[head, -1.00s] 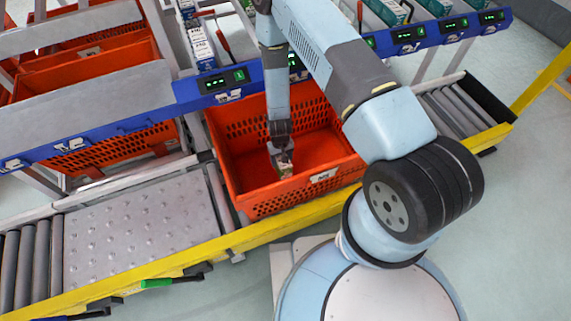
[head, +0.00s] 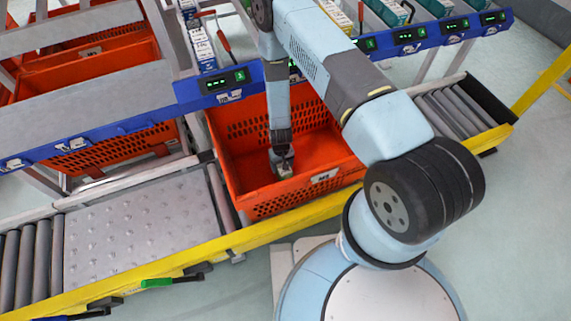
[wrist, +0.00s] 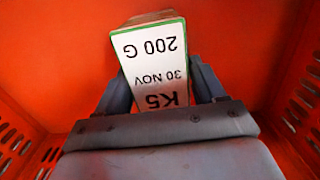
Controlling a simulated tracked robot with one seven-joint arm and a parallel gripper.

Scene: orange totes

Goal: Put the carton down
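The carton (wrist: 154,62) fills the middle of the wrist view. It has a white label reading "200 G", "30 NOV" and "K5", seen upside down, with a green line across it. My gripper (wrist: 160,92) has a finger on each side of the carton and is shut on it. In the head view my gripper (head: 281,162) reaches down inside the orange tote (head: 322,178), and only a small part of the carton (head: 284,172) shows below it. The carton is low in the tote; I cannot tell whether it touches the floor.
The tote's perforated walls stand around my gripper. The tote sits on a conveyor with a yellow rail (head: 240,238); a studded metal plate (head: 140,228) lies to its left and rollers (head: 455,112) to its right. A blue shelf edge (head: 215,85) with displays runs behind.

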